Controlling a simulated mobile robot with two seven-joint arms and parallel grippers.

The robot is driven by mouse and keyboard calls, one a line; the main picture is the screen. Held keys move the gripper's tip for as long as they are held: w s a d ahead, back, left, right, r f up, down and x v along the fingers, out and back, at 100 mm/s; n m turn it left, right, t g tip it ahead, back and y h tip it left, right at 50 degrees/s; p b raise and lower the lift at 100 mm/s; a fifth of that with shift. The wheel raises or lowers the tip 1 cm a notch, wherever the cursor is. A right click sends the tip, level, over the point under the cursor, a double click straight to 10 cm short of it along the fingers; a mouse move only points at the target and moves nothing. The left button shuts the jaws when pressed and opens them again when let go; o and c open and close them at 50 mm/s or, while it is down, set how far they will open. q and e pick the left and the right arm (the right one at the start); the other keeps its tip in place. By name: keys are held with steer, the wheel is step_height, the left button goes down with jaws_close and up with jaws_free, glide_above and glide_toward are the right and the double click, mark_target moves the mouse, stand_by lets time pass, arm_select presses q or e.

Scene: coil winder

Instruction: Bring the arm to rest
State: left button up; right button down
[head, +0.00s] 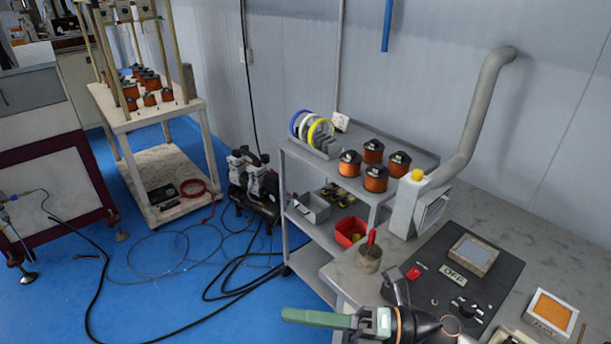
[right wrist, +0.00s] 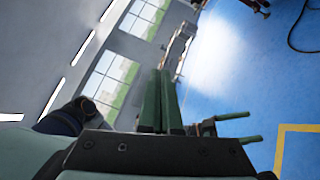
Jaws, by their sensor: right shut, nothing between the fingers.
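My right gripper (head: 284,316) is at the bottom of the head view, in front of the grey workbench (head: 355,285). Its green fingers point left and are shut together, with nothing between them. In the right wrist view the same fingers (right wrist: 165,98) stand side by side in the middle, against blurred windows and floor. What looks like my left gripper (right wrist: 252,128) shows small behind them, its two green fingers apart and empty. The head view does not show the left gripper.
A grey cart (head: 310,262) with orange coils stands behind. Cables lie on the blue floor (head: 150,290) at left, and the floor there has open room.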

steer(key=w+d+f+m+t+h, duration=0.3)
steer(key=d+f+m+t+h, duration=0.3)
steer(key=m, duration=0.7)
steer(key=w+d+f+m+t+h, duration=0.4)
steer(key=m+t, duration=0.4)
steer(key=m, duration=0.5)
steer(key=s+d+f+m+g+h, duration=0.3)
steer(key=s+f+m, duration=0.2)
steer(key=f, duration=0.5)
steer(key=s+d+f+m+g+h, duration=0.3)
steer(key=s+d+f+m, duration=0.1)
steer(key=s+f, duration=0.6)
steer(key=shift+s+d+m+g+h, duration=0.15)
steer(key=shift+m+g+h, duration=0.25)
steer(key=shift+m, duration=0.4)
